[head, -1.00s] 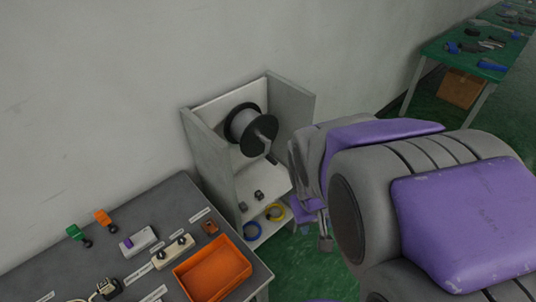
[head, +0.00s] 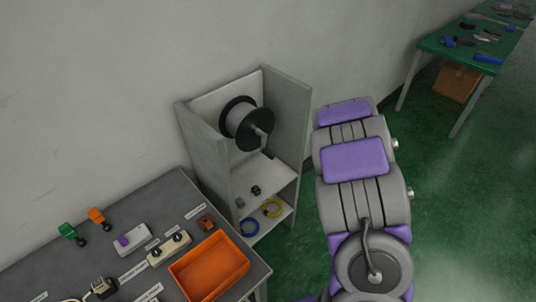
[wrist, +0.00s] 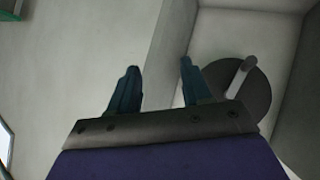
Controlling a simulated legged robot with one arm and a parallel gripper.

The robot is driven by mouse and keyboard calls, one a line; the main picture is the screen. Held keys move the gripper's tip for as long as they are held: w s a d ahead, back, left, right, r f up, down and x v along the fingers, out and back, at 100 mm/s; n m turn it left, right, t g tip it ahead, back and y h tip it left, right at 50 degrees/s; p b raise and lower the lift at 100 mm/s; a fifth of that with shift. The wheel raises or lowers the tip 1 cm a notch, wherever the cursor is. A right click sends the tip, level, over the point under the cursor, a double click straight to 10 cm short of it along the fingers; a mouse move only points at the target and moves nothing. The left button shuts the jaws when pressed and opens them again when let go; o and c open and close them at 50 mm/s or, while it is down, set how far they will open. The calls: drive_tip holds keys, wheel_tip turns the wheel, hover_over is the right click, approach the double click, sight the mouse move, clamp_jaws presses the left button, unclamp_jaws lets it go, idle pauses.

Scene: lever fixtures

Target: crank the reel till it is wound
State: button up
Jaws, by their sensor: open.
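The reel (head: 243,122) is a grey drum with black end discs, mounted in the upper bay of an open grey cabinet (head: 287,114). Its crank (head: 262,141) sticks out from the front disc, with the handle at the lower right. In the wrist view the reel's dark disc (wrist: 253,98) and the pale crank handle (wrist: 241,72) show beyond the right finger. My gripper (wrist: 158,82) is open and empty, with two teal fingers apart. It is not touching the crank. In the head view my arm is right of the cabinet, and the gripper is hidden.
A grey bench (head: 180,192) with an orange tray (head: 207,268), switches and plugs stands left of the cabinet. A green table (head: 470,50) with tools stands at the far right. Green floor is clear on the right.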

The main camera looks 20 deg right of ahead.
drive_tip(key=a+f+n+t+y, duration=0.1)
drive_tip(key=a+f+t+y, duration=0.1)
drive_tip(key=a+f+y, duration=0.4)
drive_tip(key=t+y+b, duration=0.1)
drive_tip(key=t+y, duration=0.2)
drive_tip(key=t, duration=0.1)
approach(266, 153)
drive_tip(key=x, duration=0.3)
drive_tip(key=b+x, duration=0.1)
drive_tip(key=x, duration=0.3)
drive_tip(key=f+b+x, duration=0.1)
drive_tip(key=x, duration=0.2)
drive_tip(key=shift+w+d, duration=0.1)
drive_tip(key=shift+w, duration=0.35)
drive_tip(key=shift+w+d, duration=0.1)
drive_tip(key=shift+d, duration=0.05)
drive_tip(key=shift+d, duration=0.1)
drive_tip(key=shift+a, duration=0.2)
drive_tip(key=c, duration=0.6)
drive_tip(key=shift+d, duration=0.1)
clamp_jaws()
drive_tip(key=shift+f, duration=0.1)
